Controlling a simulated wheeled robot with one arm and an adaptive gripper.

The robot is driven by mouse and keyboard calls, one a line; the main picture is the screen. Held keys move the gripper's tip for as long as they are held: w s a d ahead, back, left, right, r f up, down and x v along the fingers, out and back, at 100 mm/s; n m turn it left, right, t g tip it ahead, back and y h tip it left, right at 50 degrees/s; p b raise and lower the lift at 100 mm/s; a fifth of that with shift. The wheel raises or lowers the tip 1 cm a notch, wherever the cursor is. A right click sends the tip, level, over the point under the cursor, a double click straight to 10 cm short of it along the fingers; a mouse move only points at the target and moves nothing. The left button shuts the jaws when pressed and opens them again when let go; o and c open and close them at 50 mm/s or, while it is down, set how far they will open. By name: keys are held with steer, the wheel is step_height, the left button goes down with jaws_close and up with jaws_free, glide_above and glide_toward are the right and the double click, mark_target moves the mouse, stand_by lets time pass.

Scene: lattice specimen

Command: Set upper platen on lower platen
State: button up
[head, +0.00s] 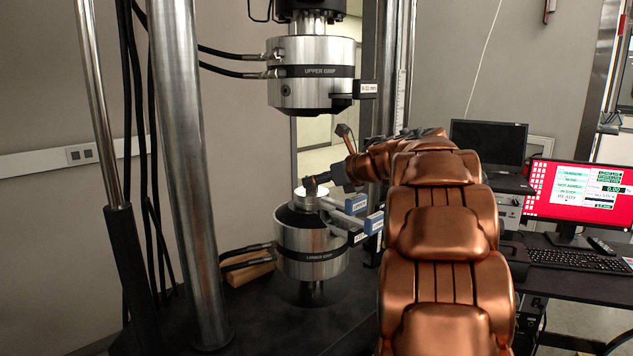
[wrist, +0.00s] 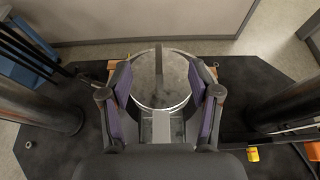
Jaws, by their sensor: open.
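A bright round metal platen (head: 309,199) lies on top of the lower grip (head: 312,262) in the head view. A bar with a blue tag reading "UPPER" (head: 356,204) sticks out to its right. A second blue-tagged bar (head: 373,223) sits just below it; its lettering is too small to read. In the wrist view the round platen top (wrist: 145,90) lies between the fingers, with a bar pointing towards the camera. My gripper (wrist: 160,72) is open, its purple-padded fingers on either side of the platen. Whether the pads touch it, and where the two platens meet, I cannot tell.
The upper grip (head: 305,88) hangs above with a clear gap. A steel column (head: 187,170) stands to the left, and dark hoses (head: 230,62) run into the upper grip. A red-screened monitor (head: 580,190) and keyboard (head: 570,259) stand at the right.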

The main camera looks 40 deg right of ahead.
mark_target(328, 199)
steer(key=shift+v, duration=1.55)
steer(key=v, duration=1.2)
